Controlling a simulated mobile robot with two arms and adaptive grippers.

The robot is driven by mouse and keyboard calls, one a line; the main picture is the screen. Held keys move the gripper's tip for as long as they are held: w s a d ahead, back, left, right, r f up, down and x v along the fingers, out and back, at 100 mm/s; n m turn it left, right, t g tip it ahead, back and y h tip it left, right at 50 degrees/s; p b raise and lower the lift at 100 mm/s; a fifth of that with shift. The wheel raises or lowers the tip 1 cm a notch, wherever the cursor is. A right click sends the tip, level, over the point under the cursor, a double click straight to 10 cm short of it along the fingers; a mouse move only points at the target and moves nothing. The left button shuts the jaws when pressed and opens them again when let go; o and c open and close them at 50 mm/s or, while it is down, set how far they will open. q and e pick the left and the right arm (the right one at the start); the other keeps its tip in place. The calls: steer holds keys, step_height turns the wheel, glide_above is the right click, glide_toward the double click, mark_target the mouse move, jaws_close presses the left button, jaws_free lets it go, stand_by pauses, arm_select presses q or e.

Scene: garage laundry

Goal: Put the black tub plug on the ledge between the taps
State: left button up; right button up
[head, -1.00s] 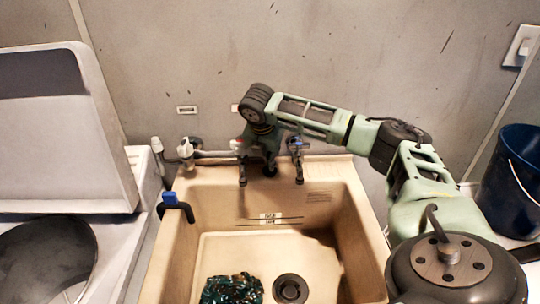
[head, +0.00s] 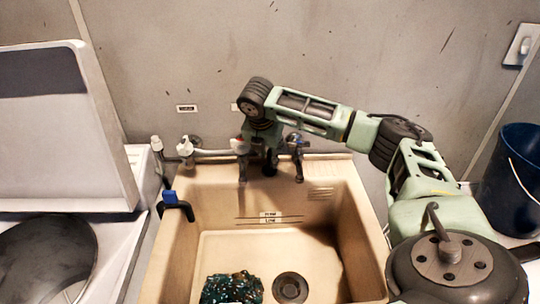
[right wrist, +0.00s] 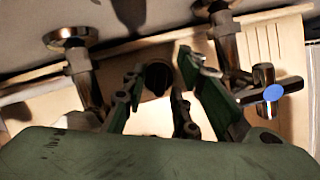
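The black tub plug (right wrist: 155,77) shows as a dark round shape at the back ledge (right wrist: 152,119) of the tub, between the two taps. In the head view the dark plug (head: 269,169) is partly covered by my right gripper (head: 264,152). My right gripper in the wrist view (right wrist: 160,82) points down at the ledge, its green fingers spread on either side of the plug with a visible gap. The left tap (right wrist: 85,75) and the blue-marked right tap (right wrist: 268,92) flank the fingers. My left gripper is out of view.
The beige tub basin (head: 347,225) holds a dark patterned cloth (head: 232,288) beside the drain (head: 290,287). A hook with a blue top (head: 175,207) sits on the left rim. The wall is close behind the taps. A blue bucket (head: 510,180) stands right.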

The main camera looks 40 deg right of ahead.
steer(key=v, duration=1)
steer(key=shift+r, duration=0.35)
steer(key=shift+s+a, duration=0.1)
steer(key=shift+s, duration=0.05)
